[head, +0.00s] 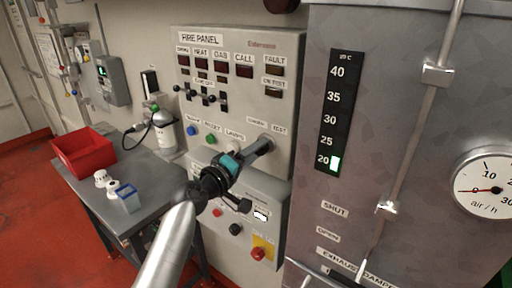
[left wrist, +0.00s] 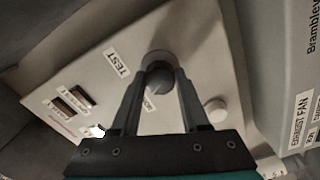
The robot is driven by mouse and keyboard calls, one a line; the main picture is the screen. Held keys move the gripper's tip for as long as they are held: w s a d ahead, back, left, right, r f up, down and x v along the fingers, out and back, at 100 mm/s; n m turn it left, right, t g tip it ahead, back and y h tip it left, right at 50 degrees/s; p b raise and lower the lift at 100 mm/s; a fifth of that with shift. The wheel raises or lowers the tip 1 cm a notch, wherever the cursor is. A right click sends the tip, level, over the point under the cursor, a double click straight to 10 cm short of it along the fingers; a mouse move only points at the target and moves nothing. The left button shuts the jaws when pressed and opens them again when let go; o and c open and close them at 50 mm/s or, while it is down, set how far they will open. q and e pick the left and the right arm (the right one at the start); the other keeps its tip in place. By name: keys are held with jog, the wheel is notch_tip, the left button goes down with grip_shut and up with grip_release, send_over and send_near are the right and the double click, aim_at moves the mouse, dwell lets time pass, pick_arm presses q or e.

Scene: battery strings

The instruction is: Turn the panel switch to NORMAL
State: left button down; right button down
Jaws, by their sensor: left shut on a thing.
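The fire panel (head: 240,45) is a light grey box on the wall with rows of dark windows and labels. My left gripper (head: 265,145) reaches its lower right part, below a small unreadable label (head: 257,122) and the TEST label (head: 280,129). In the left wrist view, the round dark grey panel switch (left wrist: 156,57) lies between the fingertips of my left gripper (left wrist: 160,76), which is shut on it. The TEST label (left wrist: 117,62) is beside it; another label is partly hidden by a finger. The switch's pointing direction cannot be read. My right gripper is out of view.
A grey cabinet (head: 400,130) with a scale and a round air/h gauge (head: 490,186) stands close on the right. A lower box (head: 262,200) with buttons is under the panel. A table (head: 95,190) with a red bin (head: 84,153) and a blue-rimmed container (head: 128,196) is at left.

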pick_arm(q)
jog(key=shift+n+p, duration=0.35)
jog(key=shift+n, duration=0.65)
jog(key=shift+c, duration=2.1)
grip_release()
jog(key=b+v, duration=0.1)
jog(key=v, duration=1.4)
jog(key=shift+s+a, duration=0.1)
